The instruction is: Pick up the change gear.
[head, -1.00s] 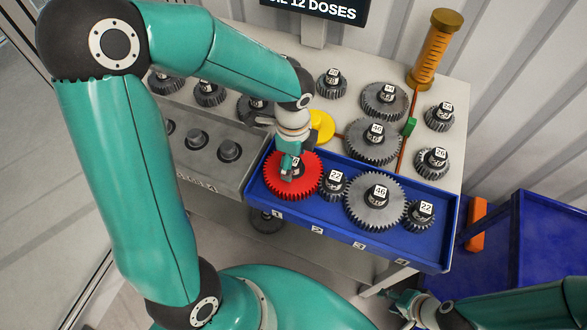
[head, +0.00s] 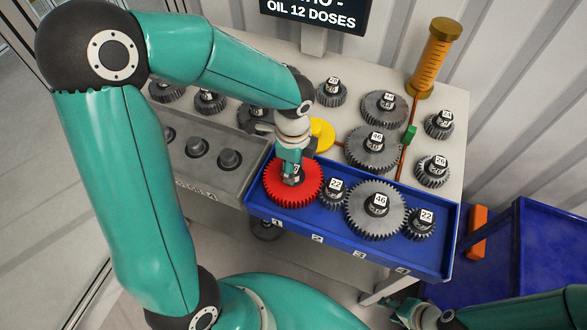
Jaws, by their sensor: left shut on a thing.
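The red gear (head: 272,194) lies flat at the left end of the blue tray (head: 330,225), in the slot marked 1. My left gripper (head: 292,178) points down over its middle and is shut on its dark hub. The fingers hide most of the hub and its label. The gear appears still down in the tray. In the same tray are a small grey gear marked 22 (head: 333,201), a large grey gear marked 46 (head: 366,221) and another small gear marked 22 (head: 421,234). My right gripper (head: 403,308) is low at the bottom, away from the tray; its fingers are unclear.
Several grey gears, including one marked 46 (head: 370,157), stand on the pale table (head: 300,85) behind. A grey rack (head: 213,179) with dark posts is left of the tray. A yellow disc (head: 322,133) sits just behind my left gripper. An orange cylinder (head: 434,62) rises at the back right.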

